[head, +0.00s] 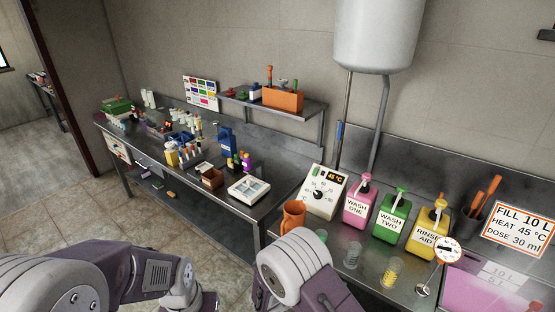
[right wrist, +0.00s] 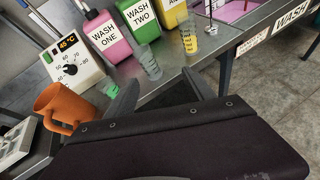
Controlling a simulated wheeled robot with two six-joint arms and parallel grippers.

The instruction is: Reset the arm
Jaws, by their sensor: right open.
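My right gripper (right wrist: 163,80) is open and empty in the right wrist view. Its two dark fingers are spread apart near the front edge of the steel counter. No object is between the fingers in contact with both. In the head view my right arm (head: 295,265) comes up from the bottom middle, and its fingers cannot be seen there. My left arm (head: 110,275) lies folded low at the bottom left of the head view. Its fingers are out of sight.
On the counter stand an orange jug (head: 292,216), a temperature dial box (head: 324,192), pink (head: 358,206), green (head: 391,218) and yellow (head: 429,231) pump bottles, and measuring cups (head: 352,255). A pink-filled tank (head: 485,285) is right. A cluttered bench (head: 262,207) stands left, with open floor before it.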

